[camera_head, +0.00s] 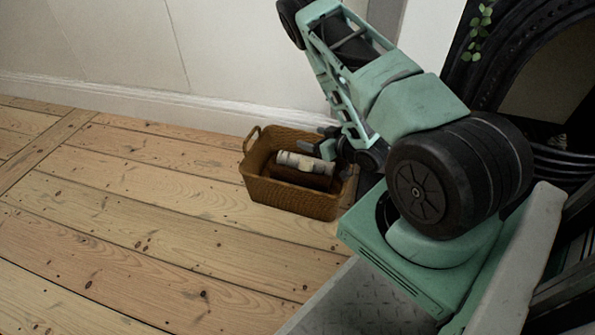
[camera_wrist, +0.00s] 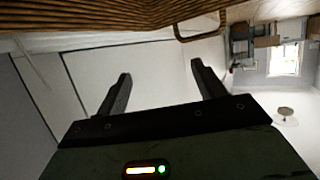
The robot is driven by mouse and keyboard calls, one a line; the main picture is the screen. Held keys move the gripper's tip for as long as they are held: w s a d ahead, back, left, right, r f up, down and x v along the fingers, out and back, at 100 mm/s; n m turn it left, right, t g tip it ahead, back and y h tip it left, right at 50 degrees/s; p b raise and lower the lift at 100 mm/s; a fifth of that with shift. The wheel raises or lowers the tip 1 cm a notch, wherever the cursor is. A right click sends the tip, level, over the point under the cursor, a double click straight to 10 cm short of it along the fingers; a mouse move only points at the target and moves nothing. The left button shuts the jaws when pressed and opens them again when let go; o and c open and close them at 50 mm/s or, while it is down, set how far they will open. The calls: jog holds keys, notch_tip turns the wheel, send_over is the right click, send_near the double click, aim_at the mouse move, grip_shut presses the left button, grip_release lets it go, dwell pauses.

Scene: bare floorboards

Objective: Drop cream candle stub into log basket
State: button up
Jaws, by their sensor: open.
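The log basket (camera_head: 290,199) is brown wicker with a loop handle and stands on the floor near the wall. Its weave and handle also cross the top of the wrist view (camera_wrist: 120,18). My gripper (camera_head: 318,141) is at the basket's far right side, by its rim. In the wrist view my gripper (camera_wrist: 160,70) has its fingers wide apart with nothing between them.
A pale, grey-banded log (camera_head: 300,161) and a darker brown log (camera_head: 300,178) lie inside the basket. The white wall and skirting (camera_head: 180,106) run behind it. A black fireplace surround (camera_head: 515,45) stands at right. The floorboards (camera_head: 130,225) left of the basket are clear.

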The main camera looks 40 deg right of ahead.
jog(key=p+v, duration=0.4)
jog(key=v, duration=0.7)
jog(key=shift+s, duration=0.1)
